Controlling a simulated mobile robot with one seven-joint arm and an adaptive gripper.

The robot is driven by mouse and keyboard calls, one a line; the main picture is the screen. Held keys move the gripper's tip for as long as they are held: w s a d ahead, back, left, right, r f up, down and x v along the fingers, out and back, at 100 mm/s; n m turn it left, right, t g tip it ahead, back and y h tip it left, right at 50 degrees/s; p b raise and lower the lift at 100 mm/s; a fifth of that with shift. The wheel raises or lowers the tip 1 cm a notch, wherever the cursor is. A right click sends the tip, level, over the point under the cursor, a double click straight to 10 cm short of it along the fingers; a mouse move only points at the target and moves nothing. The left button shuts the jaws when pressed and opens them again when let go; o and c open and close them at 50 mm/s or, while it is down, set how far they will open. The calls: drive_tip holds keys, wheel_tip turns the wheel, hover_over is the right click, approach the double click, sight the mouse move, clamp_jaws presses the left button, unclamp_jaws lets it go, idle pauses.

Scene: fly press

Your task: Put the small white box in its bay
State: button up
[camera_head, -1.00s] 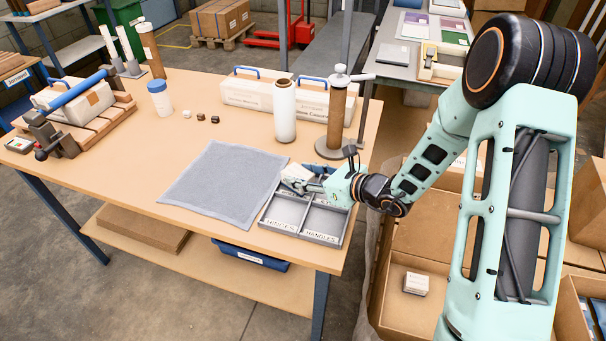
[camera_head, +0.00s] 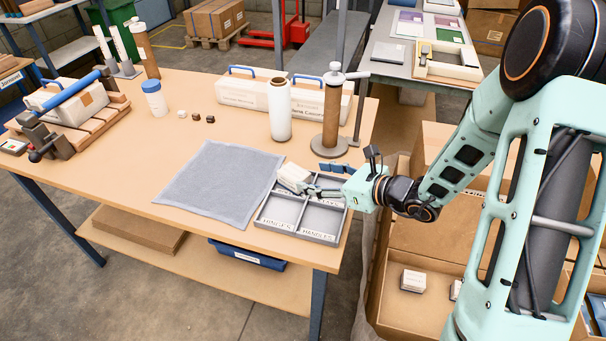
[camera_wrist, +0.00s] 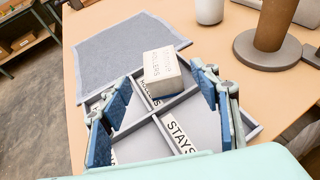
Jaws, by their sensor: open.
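The small white box (camera_head: 294,178) is at the back left compartment of the grey divided tray (camera_head: 297,236). In the wrist view the box (camera_wrist: 163,70) has lettering like "ROLLERS" and looks tilted near the tray's far wall. I cannot tell whether it rests on the rim or on the floor. My gripper (camera_head: 313,191) is at the tray's right side. Front compartments are labelled "HINGES" and "HANDLES"; a near one reads "STAYS".
A grey mat (camera_head: 220,183) lies left of the tray. A white roll (camera_head: 280,109) and a brown roll on a stand (camera_head: 331,119) stand behind it. Two long white cases (camera_head: 249,91) are at the back. More white boxes (camera_head: 413,280) are in a carton at lower right.

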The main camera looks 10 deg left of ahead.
drive_tip(key=v, duration=0.5)
drive_tip(key=shift+s+d+r, duration=0.1)
drive_tip(key=shift+d, duration=0.2)
